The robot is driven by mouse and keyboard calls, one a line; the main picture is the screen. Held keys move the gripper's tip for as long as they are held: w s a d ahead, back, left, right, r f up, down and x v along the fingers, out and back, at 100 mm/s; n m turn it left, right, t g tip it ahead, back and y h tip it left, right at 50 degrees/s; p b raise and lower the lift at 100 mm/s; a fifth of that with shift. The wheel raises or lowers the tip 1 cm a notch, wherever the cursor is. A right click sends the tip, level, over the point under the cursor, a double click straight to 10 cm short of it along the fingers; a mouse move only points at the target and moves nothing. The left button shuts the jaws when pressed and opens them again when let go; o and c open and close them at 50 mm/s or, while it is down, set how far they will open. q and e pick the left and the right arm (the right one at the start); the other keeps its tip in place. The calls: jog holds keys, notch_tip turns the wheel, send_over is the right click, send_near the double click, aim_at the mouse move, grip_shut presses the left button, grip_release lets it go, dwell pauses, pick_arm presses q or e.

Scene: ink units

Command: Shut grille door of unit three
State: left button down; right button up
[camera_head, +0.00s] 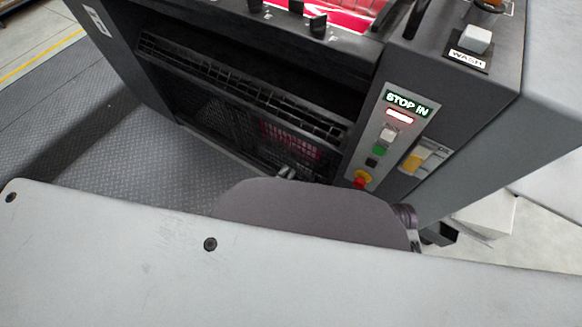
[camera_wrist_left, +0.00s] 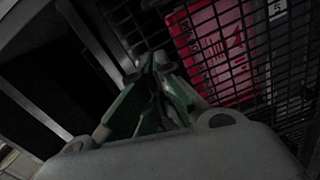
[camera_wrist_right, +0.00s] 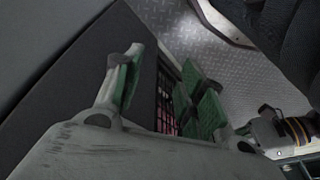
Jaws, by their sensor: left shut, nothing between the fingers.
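The grille door (camera_head: 240,84) of the unit is a dark barred panel low on its front, in the head view. A dark opening shows above it and mesh with red behind shows below; I cannot tell how far it stands open. My left gripper (camera_head: 287,173) is partly hidden at the lower right of the grille. In the left wrist view its green-padded fingers (camera_wrist_left: 160,82) are together and empty, beside the black mesh (camera_wrist_left: 245,60); contact is unclear. My right gripper (camera_wrist_right: 165,80) shows in the right wrist view with its fingers apart and nothing held. In the head view it is hidden.
A "WASH" button (camera_head: 476,39) is above. Ribbed dark floor (camera_head: 130,150) is clear at the left.

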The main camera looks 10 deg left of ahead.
pick_arm(q)
jog(key=v, duration=0.3)
jog(key=shift+s+a, duration=0.1)
jog(key=shift+s, duration=0.15)
pick_arm(e)
jog(key=shift+s+d+f, duration=0.1)
jog(key=shift+f, duration=0.55)
pick_arm(q)
jog(key=shift+r+p, duration=0.2)
jog(key=shift+p, duration=0.25)
pick_arm(e)
jog(key=shift+f, duration=0.1)
